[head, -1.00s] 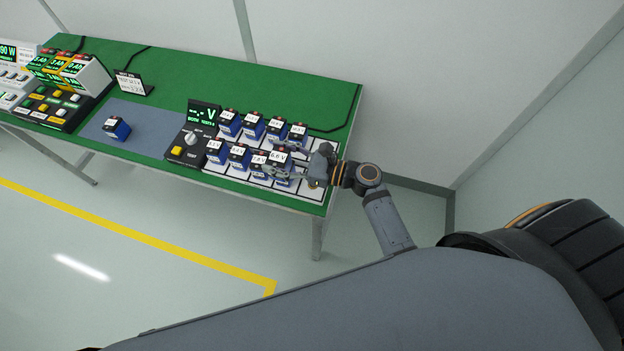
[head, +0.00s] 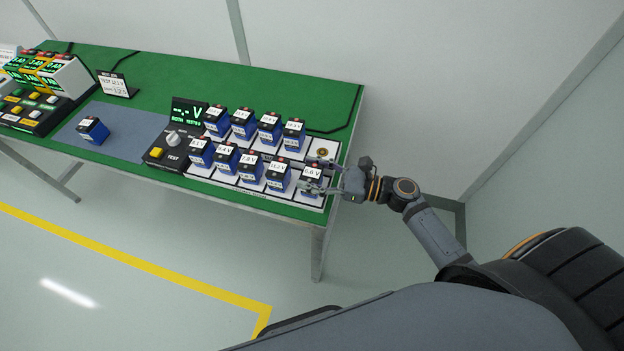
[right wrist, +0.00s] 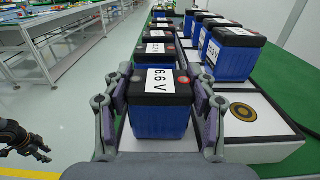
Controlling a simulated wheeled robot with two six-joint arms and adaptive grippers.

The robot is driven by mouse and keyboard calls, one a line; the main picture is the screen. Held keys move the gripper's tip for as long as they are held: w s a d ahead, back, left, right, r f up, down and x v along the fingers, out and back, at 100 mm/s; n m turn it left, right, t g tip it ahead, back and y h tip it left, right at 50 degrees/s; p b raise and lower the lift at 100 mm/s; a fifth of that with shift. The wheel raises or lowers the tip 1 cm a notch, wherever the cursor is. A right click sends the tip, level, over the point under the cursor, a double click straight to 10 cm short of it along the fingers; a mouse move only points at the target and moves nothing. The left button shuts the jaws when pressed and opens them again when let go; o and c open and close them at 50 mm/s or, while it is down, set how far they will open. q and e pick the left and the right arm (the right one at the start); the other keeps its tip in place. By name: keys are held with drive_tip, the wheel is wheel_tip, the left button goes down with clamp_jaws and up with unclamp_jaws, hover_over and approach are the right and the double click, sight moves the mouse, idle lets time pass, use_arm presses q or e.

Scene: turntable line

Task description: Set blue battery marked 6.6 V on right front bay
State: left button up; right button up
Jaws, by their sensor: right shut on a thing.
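The blue battery marked 6.6 V (head: 312,173) is upright at the right end of the front row of white bays. It fills the middle of the right wrist view (right wrist: 160,106). My right gripper (head: 318,176) is shut on it from the right, with a finger on each side (right wrist: 160,100). The right front bay is mostly hidden under the battery, and I cannot tell whether its base touches it. A dark gripper, seemingly my left (right wrist: 22,140), shows at the left edge of the right wrist view; its fingers are unclear.
Several blue batteries stand in both rows to the left, including a close neighbour (head: 278,174). The right rear bay (head: 322,152) is empty, showing a gold round contact. A tester (head: 172,140) stands left of the rows. Another battery (head: 93,130) sits on the grey mat (head: 125,118).

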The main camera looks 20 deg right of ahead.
drive_tip(key=shift+r, duration=0.1)
drive_tip(key=o, duration=1.2)
drive_tip(key=shift+c, duration=0.2)
drive_tip(key=o, duration=0.4)
drive_tip(key=shift+o, duration=0.2)
drive_tip(key=shift+s+d, duration=0.2)
drive_tip(key=shift+d, duration=0.05)
drive_tip(key=p+v, duration=0.3)
drive_tip(key=v, duration=0.8)
drive_tip(key=shift+d, duration=0.15)
